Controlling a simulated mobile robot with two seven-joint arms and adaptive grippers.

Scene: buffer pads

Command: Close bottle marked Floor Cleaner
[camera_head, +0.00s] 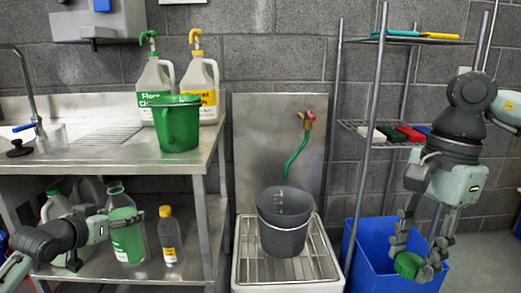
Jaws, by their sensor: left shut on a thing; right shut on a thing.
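A clear bottle (125,242) with a green label stands upright at the lower shelf on the left. Its top appears uncapped, and its label is too small to read. My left gripper (122,222) is shut on this bottle around its upper body; the fingers are partly hidden. My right gripper (418,262) points down at the right and is shut on a green cap (408,265), far from the bottle and above a blue bin. A jug (158,80) with a green pump and a green label, partly reading "Floor", stands on the counter.
A green bucket (179,128) and a yellow-pump jug (204,75) are on the steel counter (90,160). A yellow-capped bottle (169,240) stands close right of the held bottle.

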